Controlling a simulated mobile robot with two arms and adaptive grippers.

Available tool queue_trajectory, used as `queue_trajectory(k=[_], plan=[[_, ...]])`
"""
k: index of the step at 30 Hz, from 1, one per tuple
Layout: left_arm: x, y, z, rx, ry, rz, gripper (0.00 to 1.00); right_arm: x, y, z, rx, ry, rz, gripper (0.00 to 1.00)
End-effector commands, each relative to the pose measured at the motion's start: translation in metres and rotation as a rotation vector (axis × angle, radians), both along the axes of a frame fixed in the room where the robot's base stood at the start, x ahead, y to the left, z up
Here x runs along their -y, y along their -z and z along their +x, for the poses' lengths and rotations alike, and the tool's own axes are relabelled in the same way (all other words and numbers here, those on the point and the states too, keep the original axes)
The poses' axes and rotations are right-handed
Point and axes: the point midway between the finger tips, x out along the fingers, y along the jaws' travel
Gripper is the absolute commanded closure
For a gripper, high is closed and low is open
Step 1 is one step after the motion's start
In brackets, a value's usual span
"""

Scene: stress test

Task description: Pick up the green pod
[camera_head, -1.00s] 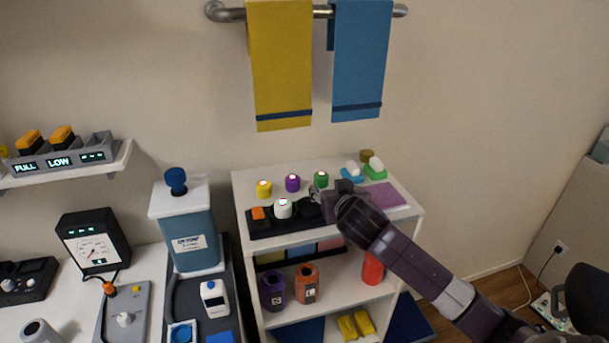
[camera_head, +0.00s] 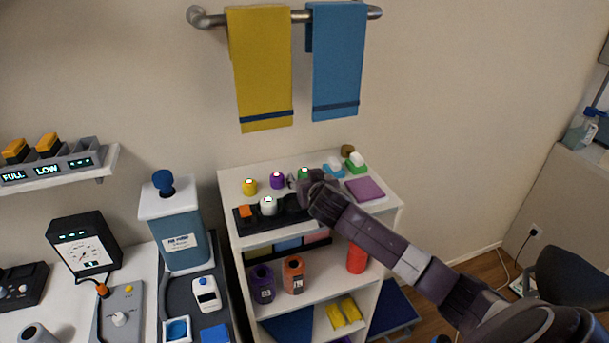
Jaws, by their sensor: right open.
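The green pod (camera_head: 304,173) stands on the top of the white shelf unit (camera_head: 230,182), at the right end of a row with a purple pod (camera_head: 277,180) and a yellow pod (camera_head: 249,186). My right gripper (camera_head: 294,183) is open, just in front of the green pod and partly covering it. I cannot tell whether the fingers touch it. My left gripper is not in view.
In front of the row is a black tray (camera_head: 246,224) with a white pod (camera_head: 268,206) and an orange piece (camera_head: 245,211). To the right are a purple cloth (camera_head: 365,189) and small blue and green holders. A wall with hanging towels (camera_head: 262,70) stands behind.

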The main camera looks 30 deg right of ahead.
Motion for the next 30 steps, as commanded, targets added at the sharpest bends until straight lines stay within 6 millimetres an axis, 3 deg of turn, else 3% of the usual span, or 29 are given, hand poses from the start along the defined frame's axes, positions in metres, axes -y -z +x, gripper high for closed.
queue_trajectory(k=[2,13,22,30], plan=[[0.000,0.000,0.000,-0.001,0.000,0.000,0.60,0.000,0.000,0.000,0.000,0.000,0.000,0.50],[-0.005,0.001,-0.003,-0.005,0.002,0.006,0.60,0.000,0.000,0.000,0.000,0.001,0.000,0.89],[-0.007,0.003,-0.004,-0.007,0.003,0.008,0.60,0.001,-0.006,0.000,0.003,0.002,-0.001,0.90],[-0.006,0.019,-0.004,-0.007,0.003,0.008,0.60,0.000,-0.056,0.001,0.008,0.001,-0.001,0.90]])
